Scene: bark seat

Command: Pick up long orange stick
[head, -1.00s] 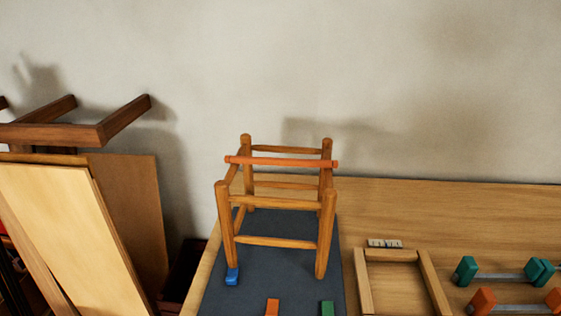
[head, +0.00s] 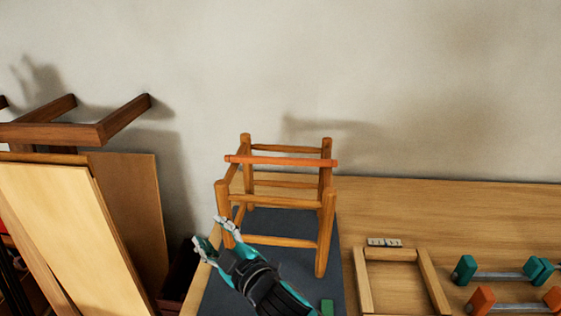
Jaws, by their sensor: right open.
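The long orange stick (head: 281,161) lies level across the upper part of a wooden stool frame (head: 328,230), reaching a little past it on both sides. My right gripper (head: 215,232) is open and empty. It is in front of the frame's front left leg, below and left of the stick, clearly apart from it. I cannot tell whether the gripper touches the leg. My left gripper is not in view.
The frame stands on a dark mat (head: 295,262) on a wooden bench (head: 450,210). A green block (head: 327,306) is at the mat's front. Boards (head: 70,235) lean at left.

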